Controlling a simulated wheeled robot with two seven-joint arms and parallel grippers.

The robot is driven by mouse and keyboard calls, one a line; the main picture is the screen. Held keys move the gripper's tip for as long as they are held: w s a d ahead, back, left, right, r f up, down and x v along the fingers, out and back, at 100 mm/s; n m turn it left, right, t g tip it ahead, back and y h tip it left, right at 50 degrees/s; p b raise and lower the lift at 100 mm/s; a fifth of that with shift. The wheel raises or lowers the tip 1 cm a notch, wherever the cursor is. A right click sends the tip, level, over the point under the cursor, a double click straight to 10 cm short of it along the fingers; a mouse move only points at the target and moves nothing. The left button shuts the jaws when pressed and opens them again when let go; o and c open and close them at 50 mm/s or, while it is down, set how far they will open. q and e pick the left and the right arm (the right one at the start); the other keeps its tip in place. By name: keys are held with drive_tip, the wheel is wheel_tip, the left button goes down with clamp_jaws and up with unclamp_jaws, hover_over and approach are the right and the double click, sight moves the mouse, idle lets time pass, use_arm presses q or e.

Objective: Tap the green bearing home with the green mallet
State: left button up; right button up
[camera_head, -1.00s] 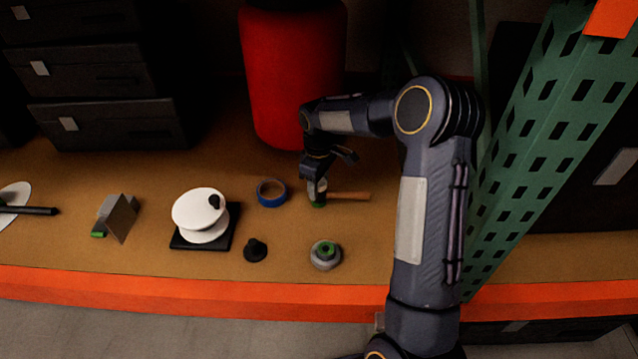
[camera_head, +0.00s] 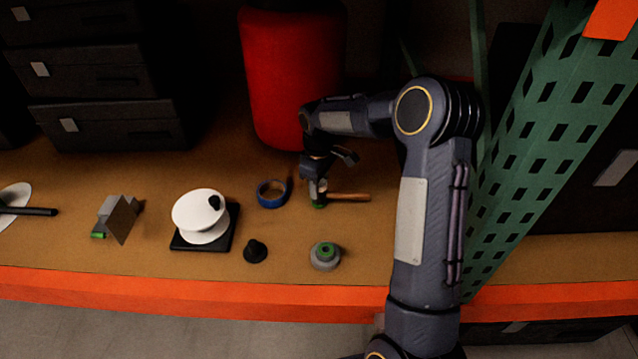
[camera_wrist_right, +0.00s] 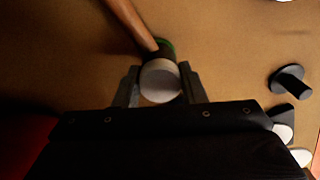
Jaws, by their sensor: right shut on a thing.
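The green mallet lies on the shelf, its brown wooden handle (camera_head: 349,197) pointing right and its green face (camera_head: 318,205) at the head's near end. My right gripper (camera_head: 317,188) is down at the mallet head and shut on it. In the right wrist view the two fingers stand either side of the pale round end of the head (camera_wrist_right: 160,80), with the handle running up and left. The green bearing (camera_head: 326,249) sits in a grey round housing (camera_head: 325,262) near the front edge, nearer the front than the mallet. My left gripper is not in view.
A blue tape roll (camera_head: 271,193) lies left of the gripper. A black flanged plug (camera_head: 255,251) and a white spool on a black base (camera_head: 172,242) stand further left. A red cylinder (camera_head: 290,75) stands behind; a green rack upright (camera_head: 515,150) rises right of my arm.

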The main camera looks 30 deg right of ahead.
drive_tip(key=shift+r+p, duration=3.65)
drive_tip(key=shift+r, duration=1.4)
drive_tip(key=shift+f, duration=0.1)
